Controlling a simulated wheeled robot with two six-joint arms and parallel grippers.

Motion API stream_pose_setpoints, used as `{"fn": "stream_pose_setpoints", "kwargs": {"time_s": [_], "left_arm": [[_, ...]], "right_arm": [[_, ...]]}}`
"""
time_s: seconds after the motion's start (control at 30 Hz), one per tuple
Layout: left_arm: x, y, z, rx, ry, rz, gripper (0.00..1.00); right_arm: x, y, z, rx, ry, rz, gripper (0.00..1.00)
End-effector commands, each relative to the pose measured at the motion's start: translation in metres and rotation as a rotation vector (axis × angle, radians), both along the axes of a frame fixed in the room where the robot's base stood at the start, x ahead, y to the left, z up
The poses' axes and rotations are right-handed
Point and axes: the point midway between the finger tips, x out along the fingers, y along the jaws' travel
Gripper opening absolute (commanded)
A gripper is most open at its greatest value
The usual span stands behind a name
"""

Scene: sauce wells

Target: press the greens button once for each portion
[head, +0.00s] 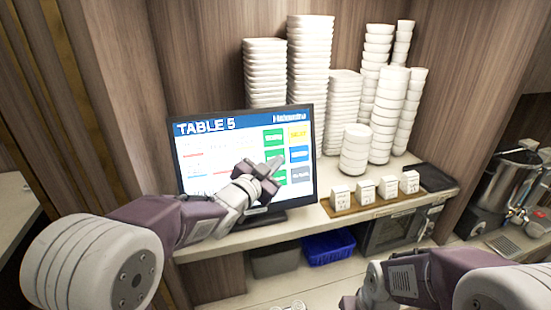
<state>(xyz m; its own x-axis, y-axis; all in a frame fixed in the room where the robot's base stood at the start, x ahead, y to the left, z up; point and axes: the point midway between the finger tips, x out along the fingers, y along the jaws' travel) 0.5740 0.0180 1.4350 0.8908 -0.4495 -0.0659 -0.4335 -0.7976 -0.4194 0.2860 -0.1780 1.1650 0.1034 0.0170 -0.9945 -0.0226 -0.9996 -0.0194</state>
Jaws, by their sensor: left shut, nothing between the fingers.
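A screen (212,155) headed "TABLE 5" stands on the counter. It shows coloured buttons on its right side: a green one (274,138) at the top, more green below it, and yellow, blue and grey ones in the right column. The small button text is too blurred to read surely. My left gripper (276,164) is shut and empty, in front of the screen by the middle green button, which it partly covers. I cannot tell whether its tip touches the screen. My right arm comes in at the lower right; its gripper's fingers are not visible.
Tall stacks of white bowls and dishes (311,60) stand behind and right of the screen. Small white blocks (365,190) sit on a wooden tray (346,213) on the counter. A dark tray (432,177) lies farther right. A blue bin (328,247) sits below the counter.

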Motion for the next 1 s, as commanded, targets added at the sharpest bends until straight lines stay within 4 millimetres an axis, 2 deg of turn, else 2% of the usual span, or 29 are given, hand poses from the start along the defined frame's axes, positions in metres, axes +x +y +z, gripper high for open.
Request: {"fn": "stream_pose_setpoints", "kwargs": {"time_s": [1.0], "left_arm": [[0.010,0.004,-0.003,0.000,0.000,0.000,0.00]], "right_arm": [[0.000,0.000,-0.002,0.000,0.000,0.000,0.00]]}}
